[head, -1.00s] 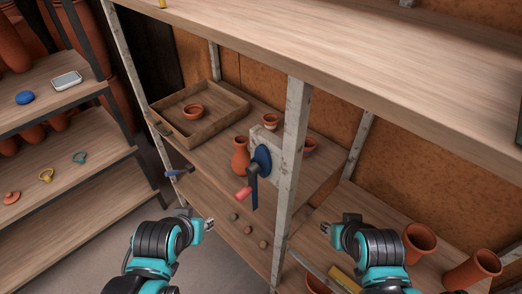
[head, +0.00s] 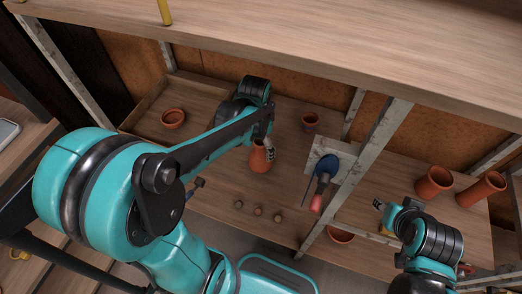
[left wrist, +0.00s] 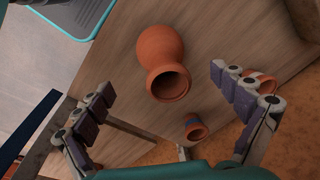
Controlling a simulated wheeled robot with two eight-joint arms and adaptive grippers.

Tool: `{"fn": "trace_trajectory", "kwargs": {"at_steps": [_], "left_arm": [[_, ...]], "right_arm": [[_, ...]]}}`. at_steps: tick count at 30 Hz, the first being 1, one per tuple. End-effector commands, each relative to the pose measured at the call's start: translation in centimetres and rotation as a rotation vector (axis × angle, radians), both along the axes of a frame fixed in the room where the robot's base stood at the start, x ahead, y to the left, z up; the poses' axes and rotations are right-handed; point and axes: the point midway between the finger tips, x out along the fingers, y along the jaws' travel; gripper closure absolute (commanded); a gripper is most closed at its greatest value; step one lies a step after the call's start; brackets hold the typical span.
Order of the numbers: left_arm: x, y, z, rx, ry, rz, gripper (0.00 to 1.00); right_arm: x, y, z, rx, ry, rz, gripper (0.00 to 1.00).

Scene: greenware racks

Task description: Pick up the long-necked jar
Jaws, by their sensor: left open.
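The long-necked jar (head: 261,160) is terracotta and stands on the middle shelf, its top partly covered by my left gripper (head: 268,140). In the left wrist view the jar (left wrist: 160,45) shows its round body, narrower neck and dark open mouth facing the camera. My left gripper (left wrist: 162,84) is open there, one finger to each side of the jar's mouth; the fingers look apart from it. My right gripper (head: 379,205) is at the right, away from the jar, too small to tell if open or shut.
A crank with a red grip (head: 316,204) sits on a plate at the shelf post (head: 370,150), right of the jar. A small pot (head: 310,121) stands behind it. A wooden tray with a bowl (head: 172,118) is at left. Small balls (head: 257,211) lie in front. Pots (head: 435,182) stand at right.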

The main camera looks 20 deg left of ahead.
Motion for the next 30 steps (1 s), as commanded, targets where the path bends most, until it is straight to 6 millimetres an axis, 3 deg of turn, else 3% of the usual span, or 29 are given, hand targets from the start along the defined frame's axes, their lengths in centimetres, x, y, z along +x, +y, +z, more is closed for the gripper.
{"fn": "trace_trajectory", "kwargs": {"at_steps": [1, 7, 24, 30], "left_arm": [[0.6, 0.3, -0.1, 0.001, 0.029, -0.030, 0.04], [1.4, 1.0, -1.5, -0.001, 0.101, -0.118, 0.04], [1.6, 0.3, -9.0, -0.002, 0.108, -0.128, 0.04], [1.5, 0.3, -9.5, -0.002, 0.108, -0.128, 0.04]], "right_arm": [[0.0, 0.0, 0.9, 0.000, 0.000, 0.000, 0.60], [0.0, 0.0, 1.5, 0.000, 0.000, 0.000, 0.60], [0.0, 0.0, -0.9, 0.000, 0.000, 0.000, 0.60], [0.0, 0.0, -0.9, 0.000, 0.000, 0.000, 0.60]]}}
